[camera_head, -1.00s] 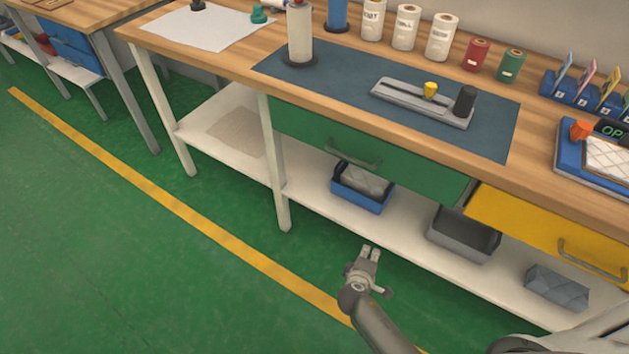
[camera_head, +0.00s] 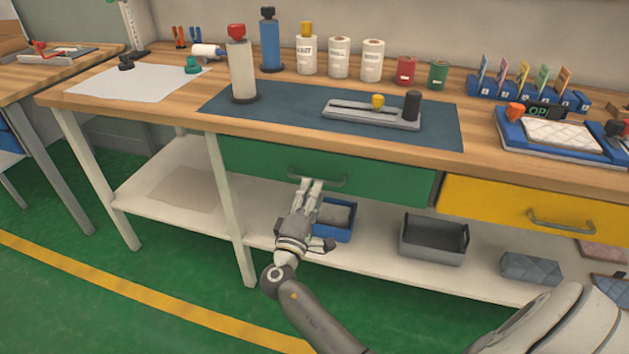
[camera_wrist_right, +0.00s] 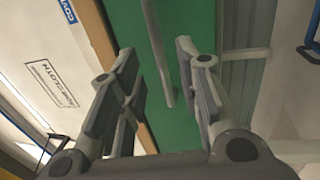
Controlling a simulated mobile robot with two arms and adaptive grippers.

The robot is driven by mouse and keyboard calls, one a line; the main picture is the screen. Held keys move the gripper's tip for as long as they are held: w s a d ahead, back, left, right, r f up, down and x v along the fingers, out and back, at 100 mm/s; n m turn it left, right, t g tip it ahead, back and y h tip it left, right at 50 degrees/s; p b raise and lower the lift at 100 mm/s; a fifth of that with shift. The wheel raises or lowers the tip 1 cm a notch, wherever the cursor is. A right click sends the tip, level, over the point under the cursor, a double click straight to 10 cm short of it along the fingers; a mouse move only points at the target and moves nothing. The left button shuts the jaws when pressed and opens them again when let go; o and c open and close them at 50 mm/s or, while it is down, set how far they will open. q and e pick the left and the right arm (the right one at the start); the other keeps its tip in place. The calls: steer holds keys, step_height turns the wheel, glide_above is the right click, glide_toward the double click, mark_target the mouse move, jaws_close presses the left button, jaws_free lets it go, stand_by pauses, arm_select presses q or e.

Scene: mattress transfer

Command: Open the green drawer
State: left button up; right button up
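The green drawer (camera_head: 380,183) sits flush under the wooden bench top, and looks shut. Its grey bar handle (camera_head: 325,182) is on the front. My right gripper (camera_head: 309,184) is in front of the drawer, with its fingertips at the left part of the handle. In the right wrist view the fingers (camera_wrist_right: 158,62) are spread. The handle bar (camera_wrist_right: 160,50) shows between them against the green front (camera_wrist_right: 128,28). I cannot tell whether the fingers touch it. My left gripper is not in view.
A yellow drawer (camera_head: 490,203) is to the right. The lower shelf (camera_head: 375,254) holds a blue bin (camera_head: 335,233) just behind my right gripper and a grey bin (camera_head: 433,253). A bench leg (camera_head: 229,205) stands to the left. The green floor in front is clear.

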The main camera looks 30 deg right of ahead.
steer(key=shift+x, duration=2.35)
steer(key=shift+f, duration=0.1)
jaws_close()
